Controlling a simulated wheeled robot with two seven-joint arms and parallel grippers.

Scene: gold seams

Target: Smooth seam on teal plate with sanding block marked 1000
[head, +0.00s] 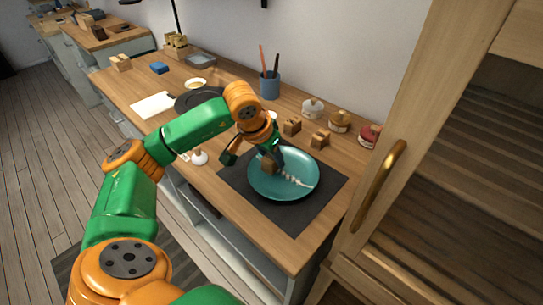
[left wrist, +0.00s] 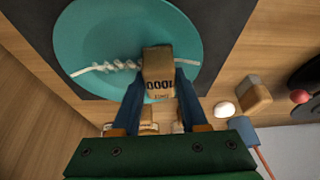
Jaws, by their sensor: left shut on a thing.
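The teal plate (head: 300,188) lies on a dark mat on the counter; it also fills the upper part of the left wrist view (left wrist: 90,35). A pale, bumpy seam (left wrist: 105,67) crosses the plate. My left gripper (head: 271,157) is shut on the sanding block marked 1000 (left wrist: 158,62), whose number shows upside down in the left wrist view. My right gripper is in neither view.
The dark mat (head: 238,188) lies under the plate near the counter's front edge. Two wooden blocks (head: 292,127) and several lidded jars (head: 340,121) stand behind it. A blue cup (head: 269,85) holds tools. A cabinet door with a brass handle (head: 380,186) is at right.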

